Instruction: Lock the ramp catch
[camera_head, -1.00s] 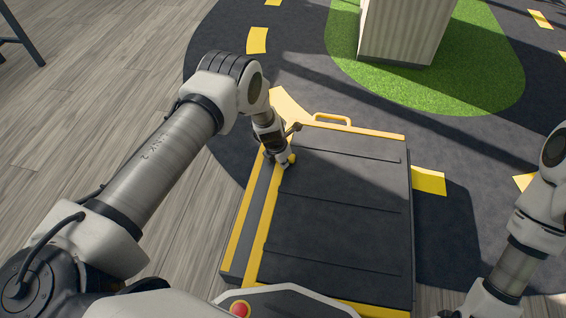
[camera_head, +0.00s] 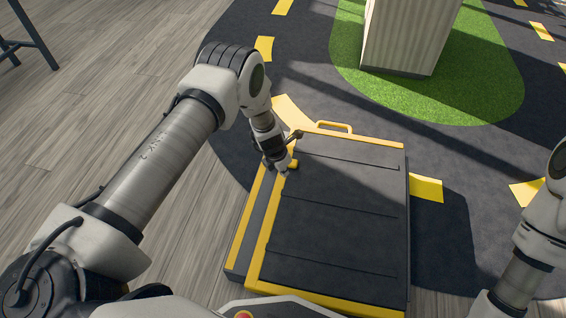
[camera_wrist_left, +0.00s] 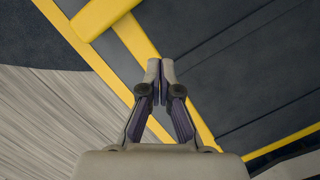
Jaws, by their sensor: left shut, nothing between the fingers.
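The ramp (camera_head: 338,222) is a dark, ridged, yellow-edged panel lying flat in front of me. A small yellow piece (camera_head: 293,164), which looks like the catch, sits by its left yellow strip near the far end. In the left wrist view a rounded yellow bar (camera_wrist_left: 100,16) lies across the strip at the top and looks like the same part. My left gripper (camera_head: 283,170) is shut and empty, pointing down over the strip beside this piece. In the wrist view its fingertips (camera_wrist_left: 160,64) are together, apart from the bar in the picture. Contact with the ramp cannot be told. My right gripper is out of view.
A yellow handle (camera_head: 334,126) stands at the ramp's far edge. Beyond are dark track with yellow dashes, green turf (camera_head: 460,88) and a pale ribbed block (camera_head: 408,38). Wooden floor (camera_head: 95,110) is clear at left, with a dark stand (camera_head: 28,35) at the far left.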

